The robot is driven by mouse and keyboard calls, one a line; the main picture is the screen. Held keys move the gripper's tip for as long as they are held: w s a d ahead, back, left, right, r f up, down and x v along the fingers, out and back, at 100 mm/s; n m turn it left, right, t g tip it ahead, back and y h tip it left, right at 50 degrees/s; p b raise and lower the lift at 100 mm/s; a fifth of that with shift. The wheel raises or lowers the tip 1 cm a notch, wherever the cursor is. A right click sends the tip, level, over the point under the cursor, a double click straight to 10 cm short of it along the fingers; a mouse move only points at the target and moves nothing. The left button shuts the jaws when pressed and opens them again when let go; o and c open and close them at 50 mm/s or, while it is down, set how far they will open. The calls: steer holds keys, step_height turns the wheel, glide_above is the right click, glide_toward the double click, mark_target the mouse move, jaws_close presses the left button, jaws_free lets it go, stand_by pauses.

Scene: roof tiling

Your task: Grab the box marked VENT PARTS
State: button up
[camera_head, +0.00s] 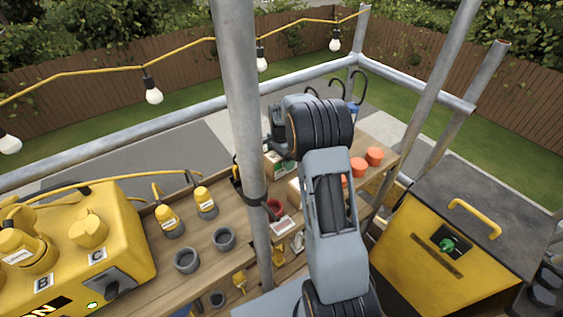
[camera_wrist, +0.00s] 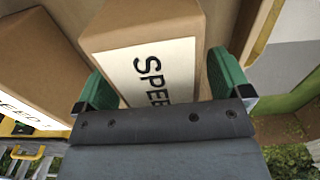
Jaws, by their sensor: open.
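My gripper (camera_wrist: 158,66) is open in the wrist view, its green fingers one on each side of a brown box (camera_wrist: 140,22). This box has a white label with dark letters reading "SPE", the rest cut off by my gripper. A second brown box (camera_wrist: 38,62) stands to the left with a partly hidden label. I cannot read VENT PARTS on anything in either view. In the head view my arm hides the gripper and much of the bench behind it.
A metal pole (camera_head: 243,110) rises close left of my arm. A yellow machine (camera_head: 75,240) stands left; a yellow cabinet (camera_head: 410,270) stands right.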

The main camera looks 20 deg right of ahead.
steer(key=shift+c, duration=0.3)
steer(key=c, duration=1.2)
